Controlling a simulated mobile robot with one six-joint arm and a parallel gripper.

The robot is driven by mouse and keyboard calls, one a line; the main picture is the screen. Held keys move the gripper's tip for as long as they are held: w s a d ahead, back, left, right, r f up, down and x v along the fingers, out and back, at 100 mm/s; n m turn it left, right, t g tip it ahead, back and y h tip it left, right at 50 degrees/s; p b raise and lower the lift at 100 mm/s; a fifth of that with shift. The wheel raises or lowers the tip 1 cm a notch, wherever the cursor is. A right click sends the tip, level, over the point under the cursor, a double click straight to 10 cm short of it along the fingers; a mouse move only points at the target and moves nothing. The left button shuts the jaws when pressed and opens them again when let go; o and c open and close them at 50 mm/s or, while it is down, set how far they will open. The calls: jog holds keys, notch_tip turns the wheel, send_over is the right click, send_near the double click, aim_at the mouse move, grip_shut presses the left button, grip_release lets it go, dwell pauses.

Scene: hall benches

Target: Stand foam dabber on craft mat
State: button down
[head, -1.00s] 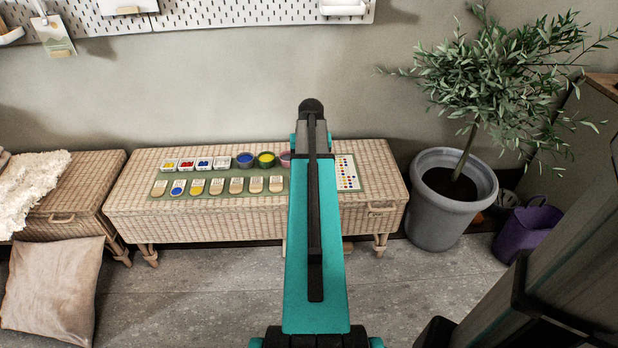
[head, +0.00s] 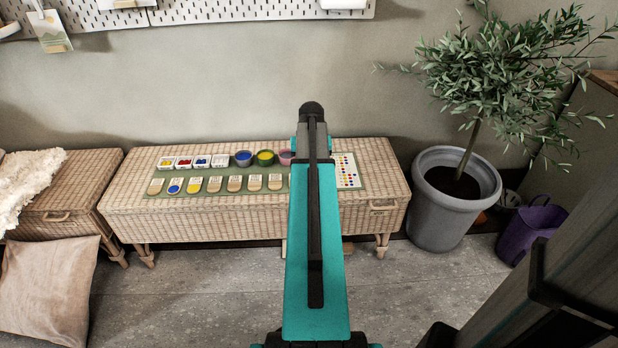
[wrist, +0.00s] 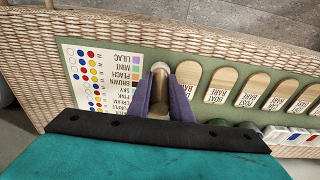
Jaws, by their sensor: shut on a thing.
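My gripper (wrist: 160,98) shows in the wrist view with its two purple fingers shut on the foam dabber (wrist: 160,69), whose pale round end shows between them. The green craft mat (wrist: 170,50) lies beneath, between a colour chart and a row of wooden tags. I cannot tell whether the dabber touches the mat. In the head view, the mat (head: 215,172) lies on a wicker bench; my arm hides the gripper and dabber.
A colour chart (head: 347,171) lies at the mat's right end. Wooden tags (head: 235,184) line the front, with paint trays (head: 202,161) and round pots (head: 265,157) behind. The wicker bench (head: 240,224) stands against the wall; a potted tree (head: 450,200) is to its right.

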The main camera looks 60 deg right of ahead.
jog(key=shift+f, duration=0.2)
dwell(0.3)
jog(key=c, duration=1.6)
grip_release()
jog(key=shift+r, duration=0.1)
jog(key=r+p, duration=0.1)
jog(key=r, duration=0.3)
jog(key=r+p, duration=0.1)
jog(key=r, duration=0.3)
jog(key=a+r+p, duration=0.1)
jog(key=r, duration=0.3)
jog(key=shift+s+a, duration=0.1)
jog(key=shift+s, duration=0.3)
